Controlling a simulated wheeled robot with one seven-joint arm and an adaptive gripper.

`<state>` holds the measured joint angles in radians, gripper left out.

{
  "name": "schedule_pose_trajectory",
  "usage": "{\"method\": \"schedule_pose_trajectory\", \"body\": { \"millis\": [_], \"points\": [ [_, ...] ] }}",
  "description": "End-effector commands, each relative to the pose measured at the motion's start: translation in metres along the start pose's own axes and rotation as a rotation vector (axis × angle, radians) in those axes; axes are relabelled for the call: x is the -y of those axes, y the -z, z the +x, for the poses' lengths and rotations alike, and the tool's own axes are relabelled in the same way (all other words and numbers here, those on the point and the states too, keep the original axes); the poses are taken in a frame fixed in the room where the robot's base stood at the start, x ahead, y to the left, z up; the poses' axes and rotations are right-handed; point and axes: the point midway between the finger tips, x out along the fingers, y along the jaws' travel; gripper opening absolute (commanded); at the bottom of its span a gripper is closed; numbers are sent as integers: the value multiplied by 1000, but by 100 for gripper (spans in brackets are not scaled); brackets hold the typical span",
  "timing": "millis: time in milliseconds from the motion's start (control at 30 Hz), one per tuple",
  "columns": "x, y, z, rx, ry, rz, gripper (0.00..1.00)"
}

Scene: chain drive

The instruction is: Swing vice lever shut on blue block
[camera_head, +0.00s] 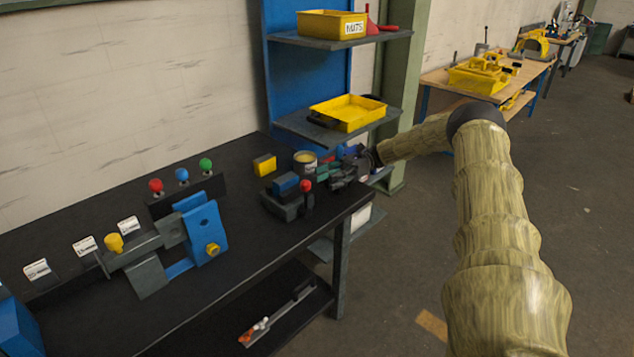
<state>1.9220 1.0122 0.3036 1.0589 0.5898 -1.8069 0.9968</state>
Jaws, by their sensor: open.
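The vice (284,206) is a dark grey block near the right end of the black bench. The blue block (286,183) sits on top of it, between its jaws as far as I can tell. The vice lever (306,196) stands roughly upright at the vice's right side and ends in a red ball knob. My gripper (335,178) is open, to the right of the lever and apart from the knob in this view. Its fingers point left. Their exact gap is hard to make out against the dark bench.
A yellow-and-black block (265,165) and a round tin (305,161) stand behind the vice. A blue-and-grey fixture (200,232) and red, blue and green knobs (182,177) stand to the left. Shelves with yellow trays (347,112) rise behind my gripper.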

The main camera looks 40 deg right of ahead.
Motion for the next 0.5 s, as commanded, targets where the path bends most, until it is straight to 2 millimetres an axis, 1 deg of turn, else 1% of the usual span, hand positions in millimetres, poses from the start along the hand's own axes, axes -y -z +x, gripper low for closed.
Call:
{"method": "schedule_pose_trajectory", "body": {
  "millis": [33, 100, 200, 333, 500],
  "points": [
    [0, 2, -10, -2, 3, 1, 53],
    [0, 2, -21, -2, 3, 1, 53],
    [0, 2, -34, -1, 2, 2, 53],
    [0, 0, -43, -2, 3, 1, 53],
    [0, -3, -46, -5, 2, 0, 53]
  ]
}}
